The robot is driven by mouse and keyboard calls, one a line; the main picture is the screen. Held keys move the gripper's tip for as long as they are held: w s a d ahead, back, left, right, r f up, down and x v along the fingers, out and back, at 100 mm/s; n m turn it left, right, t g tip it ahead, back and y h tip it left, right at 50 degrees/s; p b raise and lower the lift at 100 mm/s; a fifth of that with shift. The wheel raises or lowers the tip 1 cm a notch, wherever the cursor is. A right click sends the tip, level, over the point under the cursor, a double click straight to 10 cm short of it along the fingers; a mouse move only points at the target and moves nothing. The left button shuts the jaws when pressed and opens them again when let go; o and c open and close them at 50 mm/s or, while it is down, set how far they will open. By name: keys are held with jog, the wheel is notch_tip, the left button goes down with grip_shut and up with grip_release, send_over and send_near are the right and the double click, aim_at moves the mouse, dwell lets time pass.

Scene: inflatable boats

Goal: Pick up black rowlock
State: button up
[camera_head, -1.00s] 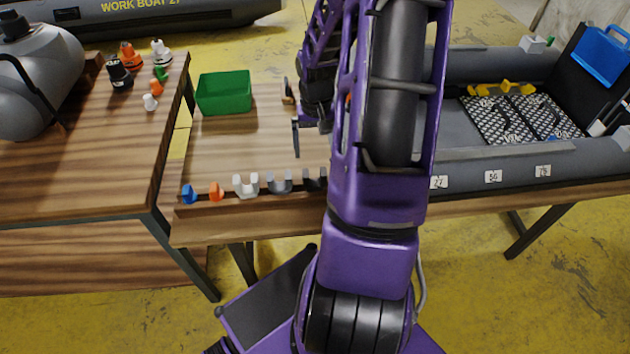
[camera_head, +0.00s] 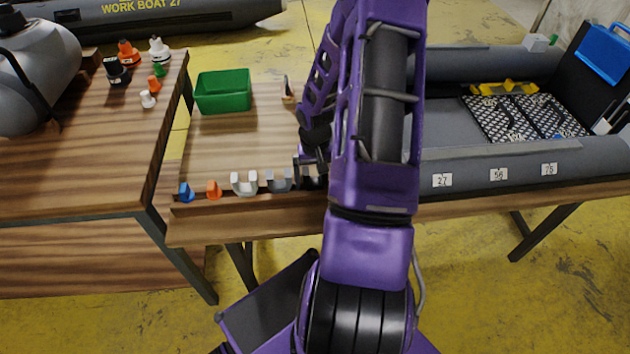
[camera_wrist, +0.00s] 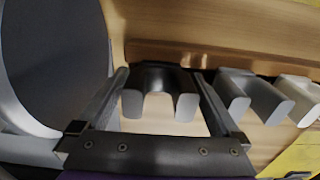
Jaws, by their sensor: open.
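The black rowlock (camera_wrist: 160,78) is a dark, U-shaped piece with two pale-lit prong ends, standing at the table's front edge. In the wrist view it sits between the two fingers of my gripper (camera_wrist: 162,95), one on each side, with a small gap visible. My gripper is open and does not grip it. In the head view my gripper (camera_head: 308,172) is low over the right end of the rowlock row, and the black rowlock (camera_head: 313,183) is mostly hidden behind it and my arm.
A grey rowlock (camera_head: 278,181) stands close beside it, then a white one (camera_head: 245,184), an orange piece (camera_head: 214,190) and a blue piece (camera_head: 187,193). A green bin (camera_head: 223,92) stands at the back left. A grey boat (camera_head: 470,165) lies to the right.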

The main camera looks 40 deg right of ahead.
aim_at(315, 182)
jog(key=c, duration=1.2)
notch_tip(315, 182, up, 11)
jog(key=p, duration=0.3)
jog(key=shift+r, duration=0.2)
jog(key=shift+c, duration=0.2)
